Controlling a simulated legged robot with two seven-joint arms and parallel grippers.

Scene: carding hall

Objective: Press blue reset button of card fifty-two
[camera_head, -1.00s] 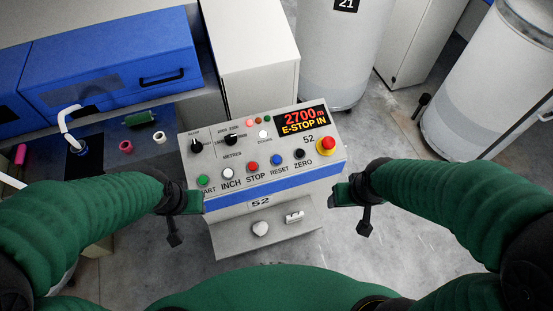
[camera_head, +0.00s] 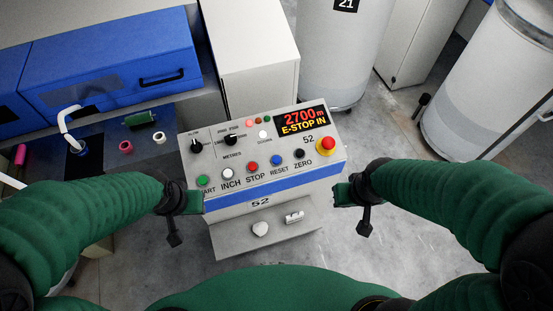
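The control panel of card 52 (camera_head: 222,181) stands in the middle, with "52" on its front and face. The blue reset button (camera_head: 276,160) sits between the red STOP button (camera_head: 252,167) and the black ZERO button (camera_head: 299,154). The display (camera_head: 302,120) reads "2700 m" and "E-STOP IN". A red emergency stop knob on yellow (camera_head: 326,144) is at the panel's right. My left gripper (camera_head: 196,202) is at the panel's left front corner. My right gripper (camera_head: 341,192) is just right of the panel. Neither shows clearly whether its fingers are open or shut.
A lower shelf (camera_head: 235,240) below the panel holds a pale lump (camera_head: 260,229) and a small white item (camera_head: 294,216). A green START button (camera_head: 202,180) and white INCH button (camera_head: 228,173) are at left. Blue machine covers (camera_head: 110,65) and a can marked 21 (camera_head: 340,60) stand behind.

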